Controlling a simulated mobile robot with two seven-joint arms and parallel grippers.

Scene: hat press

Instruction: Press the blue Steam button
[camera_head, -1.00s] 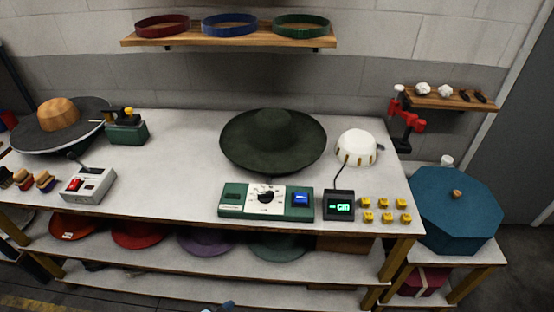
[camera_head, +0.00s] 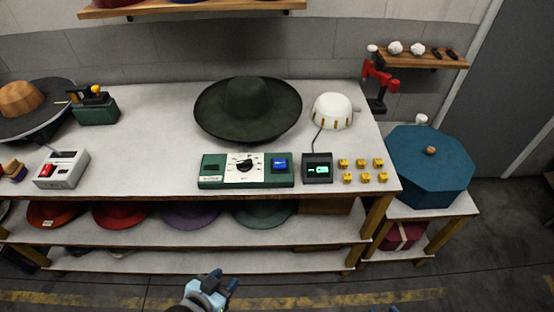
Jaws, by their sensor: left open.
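The blue Steam button (camera_head: 279,163) sits at the right end of the green control box (camera_head: 211,171), near the front edge of the table. The box has a white dial panel with a black knob (camera_head: 244,165) in its middle. My left gripper (camera_head: 226,281) is at the bottom of the view, low in front of the table, well apart from the button and below it in the picture. It is open, with nothing seen between its fingers.
A dark green wide-brimmed hat (camera_head: 248,110) lies behind the control box. A black display (camera_head: 317,169) stands just right of it, with several yellow blocks (camera_head: 362,170) beyond. A grey box with a red switch (camera_head: 62,170) is at left. Table space between is clear.

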